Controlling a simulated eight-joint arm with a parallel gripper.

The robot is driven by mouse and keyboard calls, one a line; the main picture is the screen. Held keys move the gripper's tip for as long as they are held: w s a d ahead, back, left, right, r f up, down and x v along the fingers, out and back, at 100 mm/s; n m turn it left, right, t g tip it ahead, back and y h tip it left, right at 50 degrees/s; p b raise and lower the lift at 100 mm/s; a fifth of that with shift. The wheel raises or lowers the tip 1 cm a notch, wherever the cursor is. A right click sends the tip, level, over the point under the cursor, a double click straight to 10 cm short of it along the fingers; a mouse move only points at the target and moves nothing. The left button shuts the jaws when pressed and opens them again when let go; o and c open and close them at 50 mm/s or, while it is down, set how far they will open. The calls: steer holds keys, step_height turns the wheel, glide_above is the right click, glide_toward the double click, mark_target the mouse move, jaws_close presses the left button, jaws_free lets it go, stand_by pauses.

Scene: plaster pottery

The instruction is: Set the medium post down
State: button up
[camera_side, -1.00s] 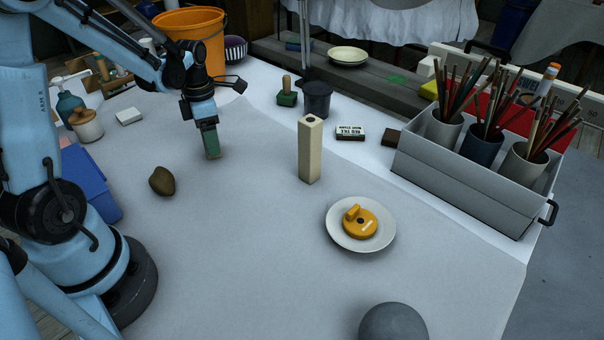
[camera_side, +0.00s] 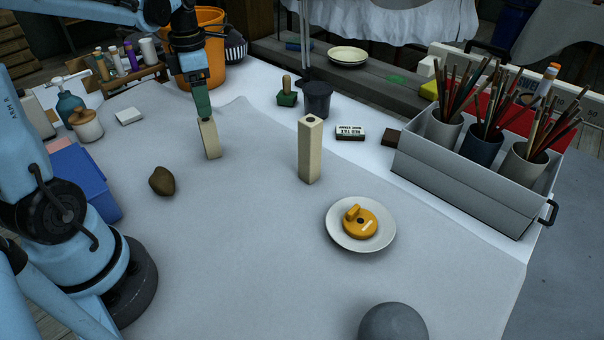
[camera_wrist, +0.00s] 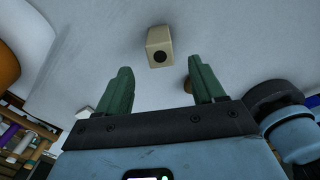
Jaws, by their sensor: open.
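The medium post (camera_side: 210,140), a short cream square block with a dark hole in its top, stands on the grey cloth (camera_side: 250,260). It leans a little in the side view. My gripper (camera_side: 204,112) is above it, with green fingers pointing down close to its top. In the wrist view the open fingers (camera_wrist: 158,74) are apart and empty, and the post (camera_wrist: 158,38) shows beyond them, between their lines. A taller cream post (camera_side: 310,152), also with a hole in its top, stands upright to the right.
A brown stone (camera_side: 162,181) lies to the front left. A white plate (camera_side: 338,238) with a yellow ring-like piece (camera_side: 361,221) is front right, near a grey ball (camera_side: 393,324). A grey caddy (camera_side: 455,185) of brushes is at right. An orange bucket (camera_side: 209,60) stands behind my gripper.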

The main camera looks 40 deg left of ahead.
steer(key=shift+r, duration=0.95)
steer(key=shift+d+r+m, duration=0.1)
steer(key=shift+d+m, duration=0.2)
steer(key=s+d+m+t, duration=0.1)
steer(key=d+m+t, duration=0.2)
steer(key=d+m, duration=0.5)
steer(key=s+d+f+m+t, duration=0.1)
steer(key=d+m+t, duration=0.3)
steer(key=m, duration=1.8)
steer(key=s+d, duration=0.1)
steer(key=d, duration=0.3)
steer(key=shift+s+m, duration=0.25)
steer(key=shift+m, duration=0.15)
